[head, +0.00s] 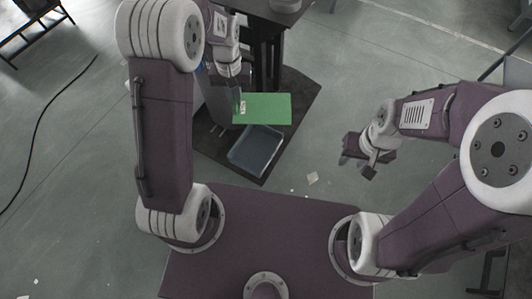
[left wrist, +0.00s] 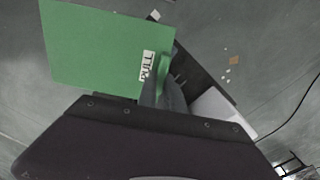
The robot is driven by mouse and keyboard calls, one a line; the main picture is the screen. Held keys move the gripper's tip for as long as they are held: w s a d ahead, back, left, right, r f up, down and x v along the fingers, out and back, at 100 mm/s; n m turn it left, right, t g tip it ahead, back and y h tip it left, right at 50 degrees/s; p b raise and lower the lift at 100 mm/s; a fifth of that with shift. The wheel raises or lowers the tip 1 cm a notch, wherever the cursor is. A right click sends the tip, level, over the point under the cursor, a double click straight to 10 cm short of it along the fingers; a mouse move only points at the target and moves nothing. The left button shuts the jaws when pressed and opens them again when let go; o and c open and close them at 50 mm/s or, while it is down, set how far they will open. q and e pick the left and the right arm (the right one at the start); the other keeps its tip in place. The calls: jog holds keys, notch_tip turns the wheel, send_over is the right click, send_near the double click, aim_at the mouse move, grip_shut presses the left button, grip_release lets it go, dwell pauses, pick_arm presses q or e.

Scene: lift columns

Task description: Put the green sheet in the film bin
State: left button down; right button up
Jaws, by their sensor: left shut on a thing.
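The green sheet (head: 268,108) is flat and stiff, with a small white label near its left edge. My left gripper (left wrist: 165,80) is shut on the sheet's edge beside the label. In the head view the left gripper is mostly hidden behind its own wrist. A blue-grey open bin (head: 236,158) lies just below the sheet in the picture; I cannot read any marking on it. My right gripper (head: 358,163) is open and empty, away to the right.
The bin stands on a dark base or mat (head: 212,148). A dark column or stand (head: 268,55) rises behind the sheet. A black cable (head: 45,125) runs over the floor at left. Small paper scraps (head: 312,178) lie on the floor. The floor between the bin and my right gripper is mostly clear.

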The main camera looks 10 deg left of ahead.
pick_arm(q)
jog(key=shift+w+f+n, duration=0.25)
jog(key=shift+w+n, duration=0.05)
jog(key=shift+n, duration=0.2)
jog(key=f+n+b, duration=0.1)
jog(key=w+f+n, duration=0.1)
jog(key=a+f+n+b, duration=0.1)
jog(key=shift+w+f+n+b, duration=0.3)
jog(key=shift+w+f+n, duration=0.05)
jog(key=shift+f+n, duration=0.05)
jog(key=n+b, duration=0.7)
jog(key=b, duration=1.6)
send_over(246, 163)
notch_tip(246, 163, down, 36)
notch_tip(246, 163, down, 11)
jog(key=b, duration=0.5)
jog(key=shift+r+b, duration=0.15)
jog(key=shift+b, duration=0.25)
jog(key=shift+r, duration=0.25)
jog(key=shift+f, duration=0.25)
jog(key=c, duration=1.5)
grip_release()
jog(key=shift+r, duration=0.1)
